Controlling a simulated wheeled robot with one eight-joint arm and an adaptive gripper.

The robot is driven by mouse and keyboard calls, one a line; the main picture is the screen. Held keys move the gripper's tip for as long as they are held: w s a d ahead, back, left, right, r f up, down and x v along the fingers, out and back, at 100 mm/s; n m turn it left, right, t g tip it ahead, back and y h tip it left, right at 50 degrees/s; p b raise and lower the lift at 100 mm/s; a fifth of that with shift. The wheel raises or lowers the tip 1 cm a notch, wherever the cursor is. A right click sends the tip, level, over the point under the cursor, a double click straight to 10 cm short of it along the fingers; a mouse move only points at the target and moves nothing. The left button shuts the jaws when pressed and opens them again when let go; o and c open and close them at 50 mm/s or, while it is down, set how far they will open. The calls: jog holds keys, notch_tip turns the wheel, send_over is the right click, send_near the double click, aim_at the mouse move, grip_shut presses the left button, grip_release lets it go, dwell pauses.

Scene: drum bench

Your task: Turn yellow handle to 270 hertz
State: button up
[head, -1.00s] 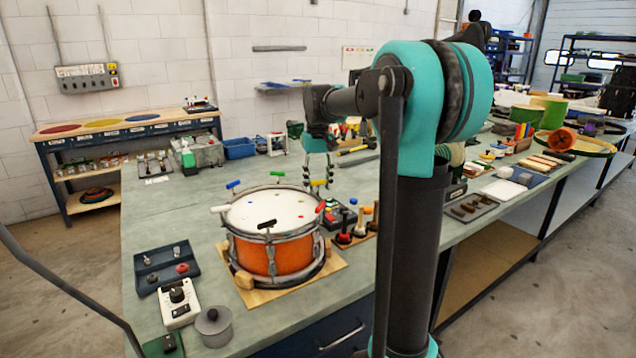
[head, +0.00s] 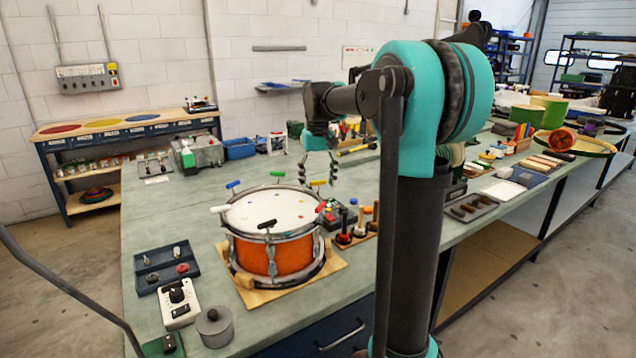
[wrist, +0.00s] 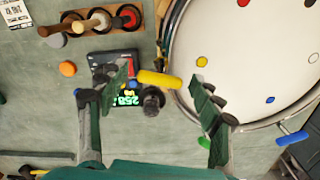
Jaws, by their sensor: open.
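The orange drum (head: 268,255) sits on a wooden board on the bench, with coloured handles around its rim. The yellow handle (wrist: 160,79) sticks out from the rim in the wrist view; it also shows at the drum's back right in the head view (head: 317,183). My gripper (wrist: 165,85) is open. Its fingers stand on either side of the yellow handle in the picture, with gaps; their height above it is hard to judge. A dark meter (wrist: 115,75) has a lit green display; its digits seem to be 2, 5 and 8, partly hidden by a finger and a dark knob.
A wooden rack of knobbed tools (wrist: 100,22) and an orange ball (wrist: 67,68) lie beside the meter.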

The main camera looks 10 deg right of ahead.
aim_at(318, 181)
notch_tip(318, 181, up, 11)
jog(key=shift+r, duration=0.2)
jog(key=shift+s, duration=0.1)
dwell(0.4)
